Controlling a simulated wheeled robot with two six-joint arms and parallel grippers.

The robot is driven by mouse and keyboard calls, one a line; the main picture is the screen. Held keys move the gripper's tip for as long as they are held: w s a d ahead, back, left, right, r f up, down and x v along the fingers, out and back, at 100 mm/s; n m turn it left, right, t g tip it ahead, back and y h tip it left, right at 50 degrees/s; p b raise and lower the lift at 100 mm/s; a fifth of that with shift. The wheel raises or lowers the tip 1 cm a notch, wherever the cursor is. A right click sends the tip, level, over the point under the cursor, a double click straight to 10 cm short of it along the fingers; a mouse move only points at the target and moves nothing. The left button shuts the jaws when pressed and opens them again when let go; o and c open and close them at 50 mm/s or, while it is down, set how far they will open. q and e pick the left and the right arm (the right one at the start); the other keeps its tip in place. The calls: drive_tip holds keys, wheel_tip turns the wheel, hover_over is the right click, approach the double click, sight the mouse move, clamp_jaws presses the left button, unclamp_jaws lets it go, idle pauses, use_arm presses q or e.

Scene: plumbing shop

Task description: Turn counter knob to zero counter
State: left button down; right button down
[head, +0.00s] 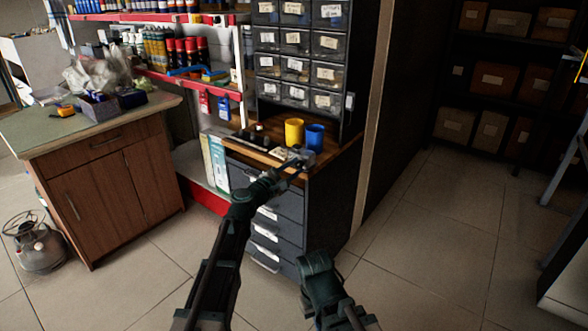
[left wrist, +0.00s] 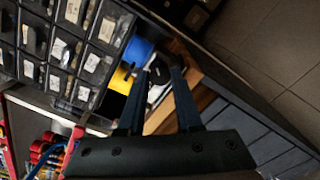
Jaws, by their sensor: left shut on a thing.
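The counter (head: 307,157) is a small grey device at the front right of the wooden top of the drawer cabinet. My left gripper (head: 296,164) reaches it from the front. In the left wrist view, the two fingers of my left gripper (left wrist: 163,74) point at the counter (left wrist: 157,92), whose pale face shows between them. The gripper is shut on the counter's knob, which the fingers mostly hide. The counter's digits are too small to read.
A yellow cup (head: 294,132) and a blue cup (head: 315,137) stand close behind the counter. Small dark items stand to the left on the wooden top (head: 345,151). A block of label drawers (head: 296,66) rises behind. The floor to the right is clear.

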use_arm(q)
drive_tip(key=m, duration=0.5)
drive_tip(key=shift+m, duration=2.4)
drive_tip(key=c, duration=0.6)
unclamp_jaws()
drive_tip(key=v, duration=1.4)
